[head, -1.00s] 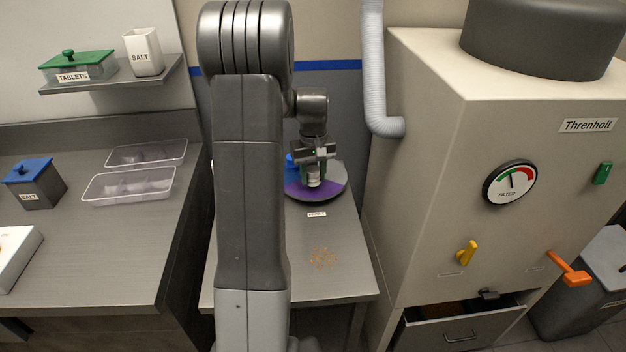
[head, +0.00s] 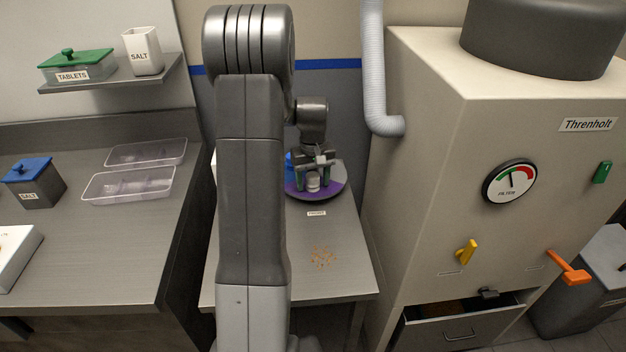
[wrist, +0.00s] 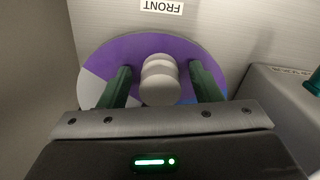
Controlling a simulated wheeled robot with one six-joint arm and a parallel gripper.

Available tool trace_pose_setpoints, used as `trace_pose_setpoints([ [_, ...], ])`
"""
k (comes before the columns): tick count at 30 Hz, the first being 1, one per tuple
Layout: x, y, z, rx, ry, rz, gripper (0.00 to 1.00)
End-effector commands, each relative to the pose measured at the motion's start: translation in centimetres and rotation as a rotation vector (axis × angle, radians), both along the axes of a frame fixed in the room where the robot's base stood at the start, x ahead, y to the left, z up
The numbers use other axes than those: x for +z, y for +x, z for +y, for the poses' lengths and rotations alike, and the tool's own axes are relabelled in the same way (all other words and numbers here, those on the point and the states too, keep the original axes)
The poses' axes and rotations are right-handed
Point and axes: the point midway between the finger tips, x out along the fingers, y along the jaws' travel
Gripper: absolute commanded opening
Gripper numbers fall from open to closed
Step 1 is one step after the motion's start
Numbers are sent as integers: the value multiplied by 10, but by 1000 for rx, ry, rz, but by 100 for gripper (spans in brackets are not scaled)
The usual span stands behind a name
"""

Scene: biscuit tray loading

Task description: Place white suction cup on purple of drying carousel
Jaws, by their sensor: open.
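The white suction cup (wrist: 160,78) stands on the purple part (wrist: 120,50) of the drying carousel in the wrist view. The carousel (head: 337,187) is a round disc with purple, grey and blue sections on the small table, partly hidden by my arm in the head view. My gripper (wrist: 160,78) is open, with one green finger on each side of the cup and a gap visible to both. In the head view the cup (head: 313,184) shows small below my gripper (head: 314,187).
A FRONT label (wrist: 161,7) lies on the table near the carousel. Crumbs (head: 322,257) lie nearer on the small table (head: 340,280). The large beige machine (head: 430,180) stands close on the right. Clear trays (head: 130,186) are on the left counter.

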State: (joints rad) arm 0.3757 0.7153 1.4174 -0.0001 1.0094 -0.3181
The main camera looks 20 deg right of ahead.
Motion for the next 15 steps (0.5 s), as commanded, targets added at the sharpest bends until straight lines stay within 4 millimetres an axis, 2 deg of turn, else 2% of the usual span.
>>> trace_pose_setpoints([
  [5,27,1,0,0,-2,-5,58],
  [15,97,1,0,0,-1,-3,58],
])
